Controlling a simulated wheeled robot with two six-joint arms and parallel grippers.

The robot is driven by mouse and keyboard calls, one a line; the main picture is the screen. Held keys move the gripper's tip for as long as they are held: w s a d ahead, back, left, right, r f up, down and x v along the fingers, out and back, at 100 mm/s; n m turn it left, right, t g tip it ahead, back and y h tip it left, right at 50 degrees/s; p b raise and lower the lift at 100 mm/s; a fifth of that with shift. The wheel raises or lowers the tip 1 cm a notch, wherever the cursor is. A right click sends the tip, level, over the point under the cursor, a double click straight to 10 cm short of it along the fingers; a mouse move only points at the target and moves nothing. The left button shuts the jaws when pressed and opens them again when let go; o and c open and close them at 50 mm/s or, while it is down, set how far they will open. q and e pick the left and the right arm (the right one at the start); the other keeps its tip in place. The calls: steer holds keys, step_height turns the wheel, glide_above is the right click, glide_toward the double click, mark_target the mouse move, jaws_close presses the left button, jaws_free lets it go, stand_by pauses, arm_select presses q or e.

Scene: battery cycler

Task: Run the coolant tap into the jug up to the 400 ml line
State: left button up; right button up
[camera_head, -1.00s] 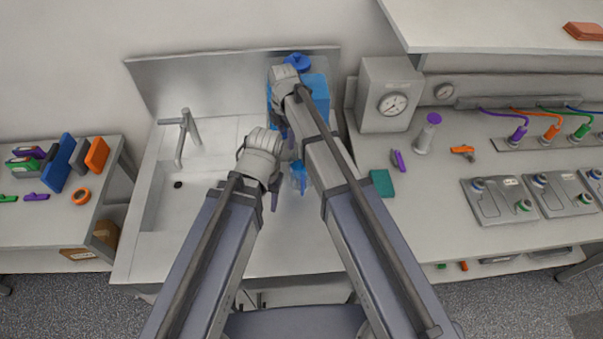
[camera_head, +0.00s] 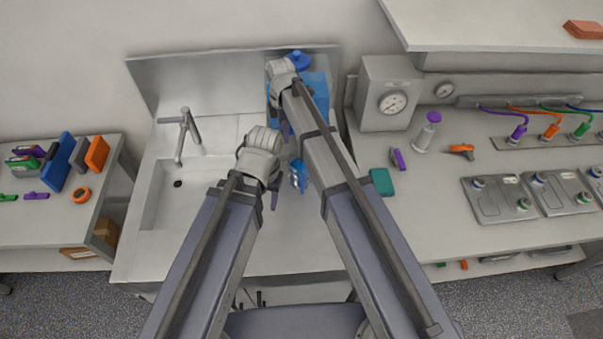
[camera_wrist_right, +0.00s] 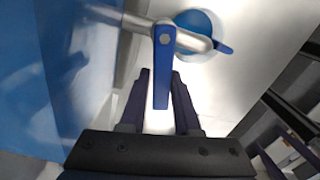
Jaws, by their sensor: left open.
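The blue coolant tank (camera_head: 315,92) stands at the back of the counter, partly behind my right arm. My right gripper (camera_wrist_right: 161,85) is at its tap, with the blue lever (camera_wrist_right: 160,88) between its fingers; I cannot tell whether they press on it. The metal tap pipe (camera_wrist_right: 192,40) leads over the jug (camera_wrist_right: 201,24), seen from above with blue inside. The jug (camera_head: 297,178) stands upright on the counter below the tap; its 400 ml line and level cannot be read. My left gripper (camera_head: 274,197) is open beside the jug, on its left, apart from it.
A sink (camera_head: 165,210) with a faucet (camera_head: 188,130) lies to the left. To the right are a gauge box (camera_head: 388,75), a teal block (camera_head: 381,182), a purple-capped bottle (camera_head: 428,132) and battery plates (camera_head: 495,205). The counter front right of my arms is clear.

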steer(key=shift+w+a+m, duration=0.1)
steer(key=shift+w+m, duration=0.4)
steer(key=shift+m, duration=0.5)
steer(key=shift+w+m, duration=0.15)
steer(key=shift+m, duration=0.25)
steer(key=shift+w, duration=0.2)
steer(key=shift+o, duration=1.2)
steer(key=shift+r, duration=0.1)
